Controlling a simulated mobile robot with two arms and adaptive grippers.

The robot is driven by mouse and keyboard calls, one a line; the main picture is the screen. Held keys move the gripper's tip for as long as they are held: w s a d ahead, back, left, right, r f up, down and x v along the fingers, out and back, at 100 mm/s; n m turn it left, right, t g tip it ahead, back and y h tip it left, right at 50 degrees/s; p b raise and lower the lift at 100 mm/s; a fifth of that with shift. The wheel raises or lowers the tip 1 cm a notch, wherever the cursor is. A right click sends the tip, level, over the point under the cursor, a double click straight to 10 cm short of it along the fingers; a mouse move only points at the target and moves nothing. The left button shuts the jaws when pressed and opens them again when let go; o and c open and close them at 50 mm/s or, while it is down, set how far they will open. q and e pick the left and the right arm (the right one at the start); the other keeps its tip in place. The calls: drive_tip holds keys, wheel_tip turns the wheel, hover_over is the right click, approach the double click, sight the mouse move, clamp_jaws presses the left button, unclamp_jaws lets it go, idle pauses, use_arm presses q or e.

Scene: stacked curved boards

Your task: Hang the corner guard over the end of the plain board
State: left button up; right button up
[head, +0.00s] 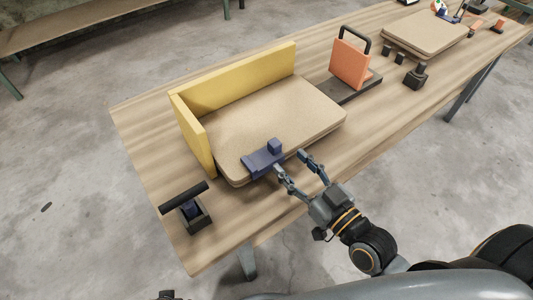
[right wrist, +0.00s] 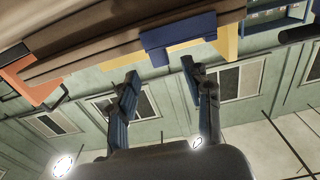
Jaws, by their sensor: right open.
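The dark blue corner guard (head: 259,164), with a small block on top, sits on the near edge of the tan stacked curved boards (head: 285,110). In the right wrist view the guard (right wrist: 178,38) lies across the board edge (right wrist: 95,62). My right gripper (head: 291,163) is open and empty, its fingers spread just off the near side of the guard. It also shows in the right wrist view (right wrist: 160,72), with a gap between fingertips and guard. I cannot tell which board is the plain one. My left gripper is not clearly seen.
A yellow L-shaped fence (head: 240,78) borders the boards at the back and left. A black-handled tool (head: 190,210) stands at the table's front left. An orange block with a handle (head: 350,62) stands right of the boards. Bare wood (head: 240,215) lies in front.

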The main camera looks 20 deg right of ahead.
sight(278, 148)
drive_tip(key=shift+r+x, duration=0.2)
drive_tip(key=shift+x, duration=3.4)
clamp_jaws()
